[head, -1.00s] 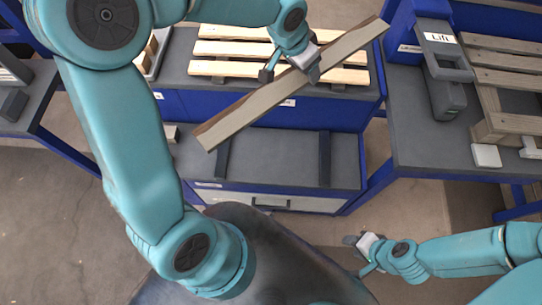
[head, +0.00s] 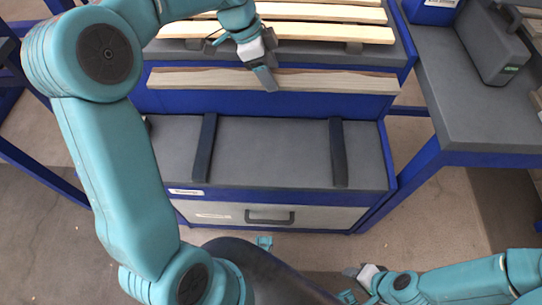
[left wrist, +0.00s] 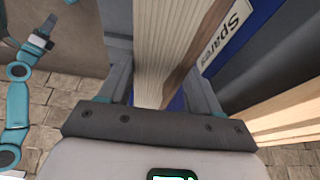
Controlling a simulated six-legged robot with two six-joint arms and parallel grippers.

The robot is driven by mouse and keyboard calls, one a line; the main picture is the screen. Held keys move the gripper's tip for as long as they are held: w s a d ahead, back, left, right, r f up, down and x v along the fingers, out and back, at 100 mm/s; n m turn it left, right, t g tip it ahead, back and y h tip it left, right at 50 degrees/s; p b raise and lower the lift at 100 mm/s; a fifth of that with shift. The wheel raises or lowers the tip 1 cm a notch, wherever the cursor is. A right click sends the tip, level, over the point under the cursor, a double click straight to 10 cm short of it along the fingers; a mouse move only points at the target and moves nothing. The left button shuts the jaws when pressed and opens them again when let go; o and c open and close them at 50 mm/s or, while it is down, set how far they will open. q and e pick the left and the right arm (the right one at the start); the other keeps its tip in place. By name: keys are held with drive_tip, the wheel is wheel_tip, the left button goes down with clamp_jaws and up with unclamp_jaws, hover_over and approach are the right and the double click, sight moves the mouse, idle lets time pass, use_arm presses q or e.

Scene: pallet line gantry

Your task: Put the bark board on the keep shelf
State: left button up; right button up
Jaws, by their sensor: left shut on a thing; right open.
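My left gripper (head: 264,76) is shut on the bark board (head: 335,80), a long pale plank with a brown edge. It holds the board near the middle, lengthwise across the picture, in front of the pallet bench's blue front. The board also shows between the fingers in the left wrist view (left wrist: 160,45). In the head view, a grey lower shelf (head: 270,150) with two dark crossbars lies below the board, apart from it. The label on its front edge is too small to read, so I cannot tell if it is the keep shelf. My right gripper (head: 360,275) is open and empty at the lower right.
A slatted pallet (head: 320,32) lies on the bench above the lower shelf. A grey drawer (head: 230,215) is under the shelf. A grey case (head: 490,45) stands on the right bench.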

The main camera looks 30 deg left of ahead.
use_arm(q)
drive_tip(key=shift+w+a+f, duration=0.1)
drive_tip(key=shift+a+f, duration=0.05)
drive_tip(key=shift+f, duration=0.45)
drive_tip(key=shift+a+f+b, duration=0.1)
drive_tip(key=shift+f+b, duration=0.25)
drive_tip(key=shift+b, duration=0.05)
wheel_tip(320, 180, down, 19)
drive_tip(key=b, duration=0.5)
drive_tip(key=shift+f, duration=0.1)
use_arm(e)
wheel_tip(320, 180, down, 7)
use_arm(q)
drive_tip(key=o, duration=1.2)
drive_tip(key=shift+o, duration=0.2)
use_arm(e)
drive_tip(key=shift+r, duration=0.1)
use_arm(q)
drive_tip(key=p+v, duration=0.2)
drive_tip(key=v, duration=1)
drive_tip(key=shift+p, duration=0.4)
use_arm(e)
wheel_tip(320, 180, up, 3)
